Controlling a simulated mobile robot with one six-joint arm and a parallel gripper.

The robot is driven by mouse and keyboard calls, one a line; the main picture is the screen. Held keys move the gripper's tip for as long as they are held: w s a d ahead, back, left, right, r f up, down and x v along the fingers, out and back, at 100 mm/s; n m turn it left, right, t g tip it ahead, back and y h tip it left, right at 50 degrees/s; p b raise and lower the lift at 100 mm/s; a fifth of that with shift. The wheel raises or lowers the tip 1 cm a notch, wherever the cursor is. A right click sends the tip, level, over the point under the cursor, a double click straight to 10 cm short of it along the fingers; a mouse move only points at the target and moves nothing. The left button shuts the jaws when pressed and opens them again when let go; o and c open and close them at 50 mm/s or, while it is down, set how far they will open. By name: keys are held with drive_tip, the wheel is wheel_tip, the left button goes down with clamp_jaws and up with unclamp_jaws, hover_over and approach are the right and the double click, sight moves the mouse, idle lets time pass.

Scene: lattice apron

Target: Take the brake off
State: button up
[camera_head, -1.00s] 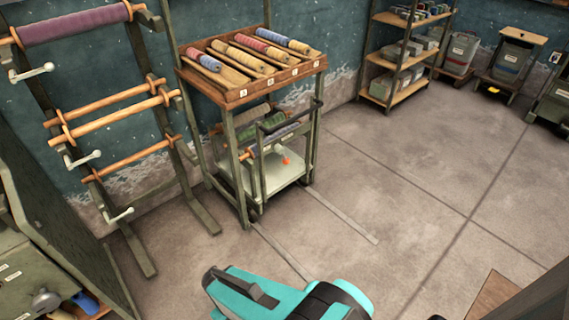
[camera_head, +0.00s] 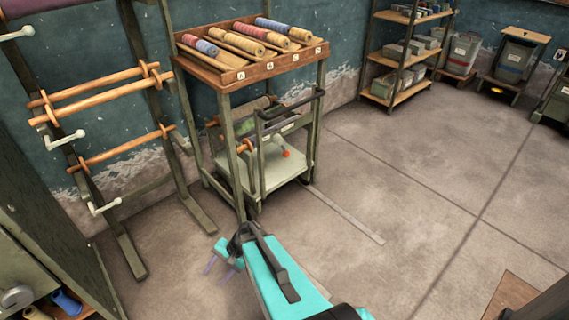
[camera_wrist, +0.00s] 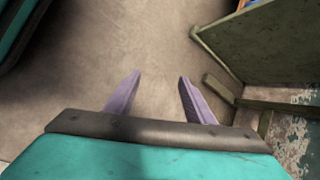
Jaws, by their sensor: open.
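A wheeled cart with a pale deck (camera_head: 268,182) and a dark push handle (camera_head: 292,104) stands under the spool table. A small orange-red knob (camera_head: 287,153) shows above its deck; I cannot tell whether it is the brake. My gripper (camera_head: 218,267) is over bare floor, in front of the cart and to its left, apart from it. Its two purple fingers are spread and empty, as the wrist view (camera_wrist: 157,84) also shows. The cart's wheels are mostly hidden.
The spool table (camera_head: 250,69) bears several thread rolls. A rack with wooden rollers (camera_head: 100,90) and pale cranks stands at the left, near a dark cabinet (camera_head: 45,215). Shelves (camera_head: 383,95) and bins stand at the back right. The floor (camera_head: 420,180) at right is clear.

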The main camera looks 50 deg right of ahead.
drive_tip(key=w+d+r+m+t+b, duration=0.1)
drive_tip(key=w+d+m+t+b, duration=0.45)
drive_tip(key=w+d, duration=0.55)
drive_tip(key=m+t+h+b, duration=0.9)
drive_tip(key=m+h+b, duration=0.25)
drive_tip(key=m, duration=0.55)
approach(289, 155)
drive_tip(key=s, duration=0.2)
drive_tip(key=shift+a, duration=0.25)
drive_tip(key=shift+w, duration=0.1)
drive_tip(key=b+x, duration=0.1)
drive_tip(key=x, duration=0.3)
drive_tip(key=b+x, duration=0.1)
drive_tip(key=x, duration=0.3)
drive_tip(key=b+x, duration=0.1)
drive_tip(key=x, duration=0.2)
drive_tip(key=shift+w+f, duration=0.25)
drive_tip(key=shift+w, duration=0.15)
drive_tip(key=shift+b+x, duration=0.4)
drive_tip(key=shift+x, duration=0.5)
